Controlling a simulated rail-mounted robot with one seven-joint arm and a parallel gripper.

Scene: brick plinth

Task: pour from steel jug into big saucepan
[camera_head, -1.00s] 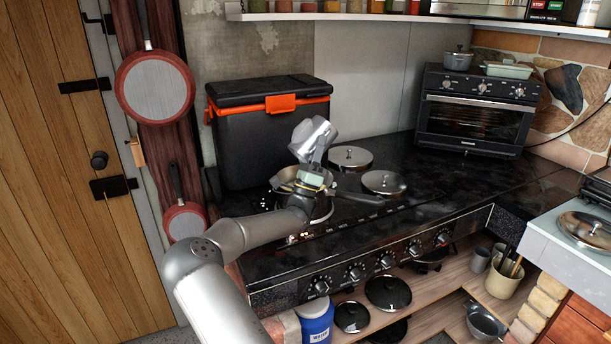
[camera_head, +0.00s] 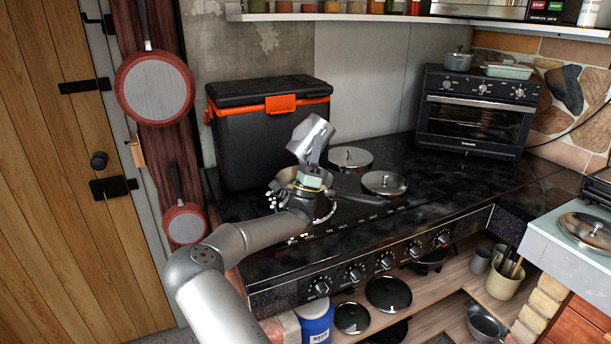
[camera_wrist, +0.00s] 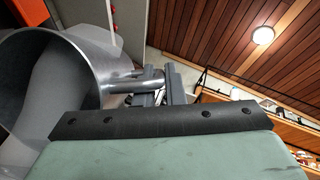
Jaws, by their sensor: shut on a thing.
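The steel jug (camera_head: 311,136) is tilted in the air above the big saucepan (camera_head: 277,187) on the black stovetop. My gripper (camera_head: 312,168) is shut on the jug's handle. In the wrist view the handle (camera_wrist: 138,84) lies between the gripper fingers (camera_wrist: 160,86), and the jug (camera_wrist: 103,30) shows its wide round mouth at the left. The jug's visible inner wall is bare grey. The saucepan is partly hidden behind my gripper and wrist, and its dark handle (camera_head: 357,197) points right. Small white bits (camera_head: 272,199) show around the saucepan. The saucepan's contents cannot be made out.
A black cooler box with an orange trim (camera_head: 268,140) stands close behind and left of the saucepan. Two steel lids, one at the back (camera_head: 350,157) and one in front (camera_head: 384,183), lie to the right. A toaster oven (camera_head: 474,112) stands at the back right. The stovetop's right part (camera_head: 450,195) is clear.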

